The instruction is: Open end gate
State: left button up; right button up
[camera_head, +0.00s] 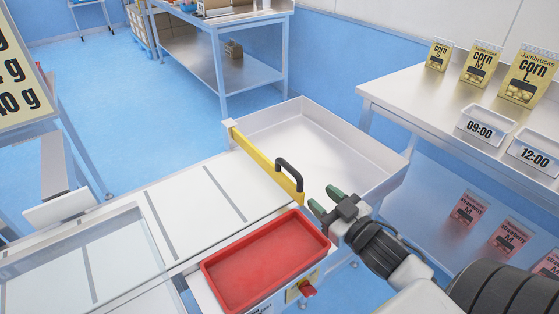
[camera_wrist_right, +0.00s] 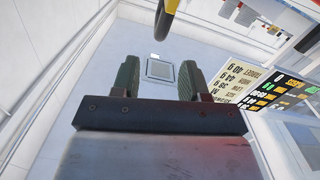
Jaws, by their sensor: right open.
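The end gate is a yellow bar (camera_head: 258,160) across the end of the white conveyor, with a black handle (camera_head: 290,172) standing on it near its right end. The gate stands closed across the belt end. My right gripper (camera_head: 327,203) is open and empty, just right of the handle and apart from it, over the near side of the metal bin. In the right wrist view its two green fingers (camera_wrist_right: 158,82) are spread with nothing between them. A piece of yellow and dark bar (camera_wrist_right: 166,18) shows beyond them at the top. My left gripper is not in view.
A metal bin (camera_head: 385,160) sits beyond the gate. A red tray (camera_head: 212,272) lies beside the conveyor (camera_head: 190,205), near a red knob (camera_head: 307,288). A steel table (camera_head: 400,100) with corn pouches (camera_head: 481,65) and time signs (camera_head: 486,124) stands at the right.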

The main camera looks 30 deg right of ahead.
aim_at(300, 179)
jog(key=w, duration=0.5)
jog(key=shift+w+a+r, duration=0.1)
jog(key=shift+a+r, duration=0.05)
jog(key=shift+r, duration=0.1)
jog(key=w, duration=0.4)
jog(key=shift+w+a+f+p, duration=0.15)
jog(key=shift+a+p, duration=0.05)
jog(key=shift+p, duration=0.2)
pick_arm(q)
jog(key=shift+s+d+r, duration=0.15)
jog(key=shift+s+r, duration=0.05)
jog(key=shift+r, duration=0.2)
pick_arm(e)
jog(key=shift+w, duration=0.75)
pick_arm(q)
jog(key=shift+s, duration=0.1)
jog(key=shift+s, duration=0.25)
pick_arm(e)
jog(key=shift+a, duration=0.1)
grip_shut()
